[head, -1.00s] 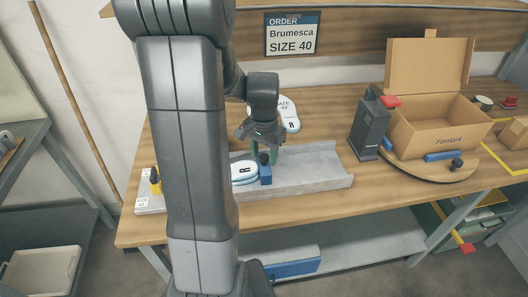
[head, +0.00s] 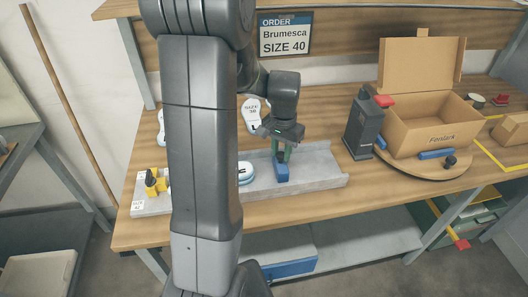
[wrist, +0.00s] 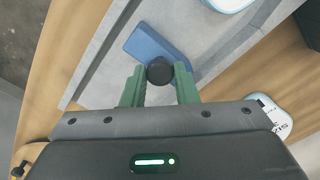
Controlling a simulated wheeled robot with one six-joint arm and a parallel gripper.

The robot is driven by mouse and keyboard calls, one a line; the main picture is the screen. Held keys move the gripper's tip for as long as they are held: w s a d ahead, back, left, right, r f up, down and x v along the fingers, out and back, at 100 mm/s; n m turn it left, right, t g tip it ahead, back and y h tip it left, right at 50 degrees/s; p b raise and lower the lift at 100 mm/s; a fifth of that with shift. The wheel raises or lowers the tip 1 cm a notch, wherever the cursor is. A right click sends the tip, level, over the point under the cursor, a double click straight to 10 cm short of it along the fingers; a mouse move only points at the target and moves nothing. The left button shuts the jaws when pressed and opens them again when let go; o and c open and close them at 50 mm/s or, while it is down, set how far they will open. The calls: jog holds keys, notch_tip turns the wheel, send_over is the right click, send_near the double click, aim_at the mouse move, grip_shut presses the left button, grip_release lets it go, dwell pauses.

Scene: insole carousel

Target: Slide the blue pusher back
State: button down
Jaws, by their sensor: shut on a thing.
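The blue pusher (head: 281,172) sits in the grey channel (head: 318,171) on the bench. My gripper (head: 283,155) reaches down over it from above. In the wrist view, the green fingers of my gripper (wrist: 159,82) are shut on the pusher's round black knob (wrist: 159,71). The blue body of the pusher (wrist: 155,42) lies just beyond the fingers, on the channel floor. A white insole with a blue edge (head: 246,172) lies in the channel left of the pusher, with a gap between them. My arm partly hides it.
A dark grey device (head: 364,128) stands right of the channel. A white insole marked SIZE 38 (head: 252,113) stands behind the channel.

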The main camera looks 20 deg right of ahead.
jog(key=s+d, duration=0.1)
jog(key=d, duration=0.4)
jog(key=s+d+p, duration=0.1)
jog(key=d, duration=0.4)
jog(key=s+d, duration=0.1)
jog(key=d, duration=0.5)
jog(key=shift+s+d+r, duration=0.1)
jog(key=shift+s, duration=0.3)
jog(key=c, duration=1.1)
grip_release()
jog(key=shift+s+d, duration=0.1)
jog(key=shift+d, duration=0.1)
jog(key=shift+c, duration=0.2)
jog(key=shift+a, duration=0.1)
notch_tip(320, 180, up, 14)
jog(key=shift+b, duration=0.45)
jog(key=shift+f, duration=0.2)
